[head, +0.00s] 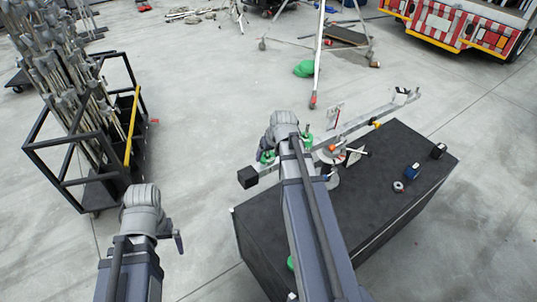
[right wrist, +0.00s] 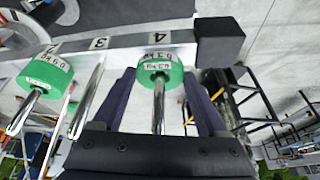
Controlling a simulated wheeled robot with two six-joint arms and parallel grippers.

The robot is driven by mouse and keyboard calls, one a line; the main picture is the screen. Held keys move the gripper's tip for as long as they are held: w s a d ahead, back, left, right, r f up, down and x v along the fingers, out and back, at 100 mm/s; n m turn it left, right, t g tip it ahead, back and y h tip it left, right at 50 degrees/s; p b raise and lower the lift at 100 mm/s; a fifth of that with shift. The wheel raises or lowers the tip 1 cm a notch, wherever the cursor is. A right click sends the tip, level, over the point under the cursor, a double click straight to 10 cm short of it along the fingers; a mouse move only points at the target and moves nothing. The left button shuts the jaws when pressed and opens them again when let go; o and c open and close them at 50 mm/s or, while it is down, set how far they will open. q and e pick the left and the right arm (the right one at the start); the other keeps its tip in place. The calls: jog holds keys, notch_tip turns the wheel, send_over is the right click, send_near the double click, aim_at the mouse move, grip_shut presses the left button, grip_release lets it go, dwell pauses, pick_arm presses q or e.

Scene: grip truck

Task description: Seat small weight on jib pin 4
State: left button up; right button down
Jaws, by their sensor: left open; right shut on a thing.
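In the right wrist view a green small weight (right wrist: 160,72) with a white label sits around the pin marked 4, close against the jib bar (right wrist: 128,41). The pin's bare tip sticks out through it. My right gripper (right wrist: 158,76) is shut on this weight, one finger on each side. Another green weight (right wrist: 44,70) is around pin 2, and pin 3 (right wrist: 86,100) between them is bare. In the head view the held weight (head: 268,157) shows partly behind my right arm. My left gripper (head: 179,242) is open and empty, off the table's left side.
Blue and black blocks (head: 412,170) and a small ring (head: 398,187) lie on the table's right. A rack of poles (head: 85,120) stands left. Floor between rack and table is clear.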

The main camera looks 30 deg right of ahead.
jog(key=shift+f+b, duration=0.75)
jog(key=shift+f, duration=0.15)
grip_release()
jog(key=p+v, duration=0.7)
jog(key=v, duration=0.1)
jog(key=shift+f, duration=0.2)
dwell(0.4)
